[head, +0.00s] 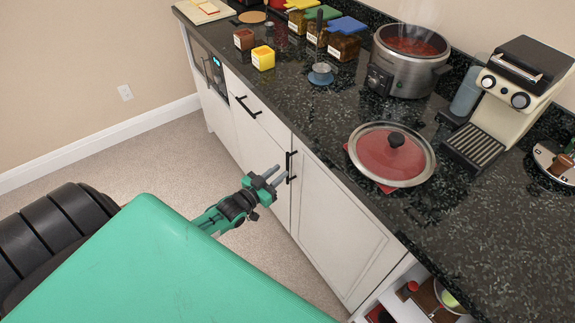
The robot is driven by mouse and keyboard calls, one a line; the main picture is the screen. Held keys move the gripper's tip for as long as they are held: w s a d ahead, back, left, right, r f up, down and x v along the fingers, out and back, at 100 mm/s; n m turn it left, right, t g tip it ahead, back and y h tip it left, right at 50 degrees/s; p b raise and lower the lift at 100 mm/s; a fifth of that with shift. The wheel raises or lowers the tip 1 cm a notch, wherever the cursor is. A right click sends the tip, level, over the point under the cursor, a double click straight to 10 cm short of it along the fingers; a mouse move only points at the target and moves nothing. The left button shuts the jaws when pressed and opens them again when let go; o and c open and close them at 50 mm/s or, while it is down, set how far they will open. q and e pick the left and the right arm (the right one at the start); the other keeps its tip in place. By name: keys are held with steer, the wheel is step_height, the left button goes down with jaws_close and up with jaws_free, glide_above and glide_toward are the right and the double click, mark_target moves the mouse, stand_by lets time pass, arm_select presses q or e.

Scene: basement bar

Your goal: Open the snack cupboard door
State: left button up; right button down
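White cupboard doors with black handles line the front below the dark counter. The right door (335,228) is shut, with a vertical black handle (292,167) at its upper left. The door to its left (262,160) is also shut. No label shows which one is the snack cupboard. My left gripper (281,172) is open, its two grey fingers parted and pointing at the vertical handle. The fingertips are very close to the handle; I cannot tell whether they touch it. My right gripper is out of view.
The speckled counter (470,230) overhangs the doors. It holds a glass lid (392,154), a steaming pot (408,62), a coffee machine (512,95) and several jars. An open shelf (405,307) is at lower right. Carpet (165,165) is clear to the left.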

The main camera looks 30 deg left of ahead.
mark_target(287, 166)
arm_select(q)
steer(key=shift+w+d, duration=0.2)
steer(key=shift+w, duration=1)
steer(key=shift+w+d, duration=0.2)
steer(key=shift+w, duration=1)
jaws_close()
